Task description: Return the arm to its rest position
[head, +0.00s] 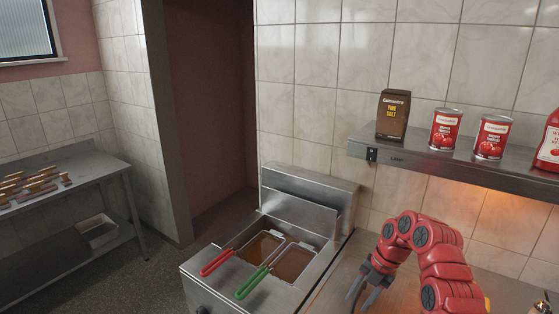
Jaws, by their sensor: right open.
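My right arm is red and comes in from the bottom right of the head view. Its dark gripper (358,299) points down over the metal counter, just right of the fryer. The gripper is open, and I see nothing between its fingers. My left gripper is not in view.
A steel fryer (305,198) holds two baskets, one with a red handle (216,263) and one with a green handle (252,283). A shelf (450,167) above carries a salt box (393,115), two red cans (445,129) and a red bottle (549,142). A steel table (95,183) stands left.

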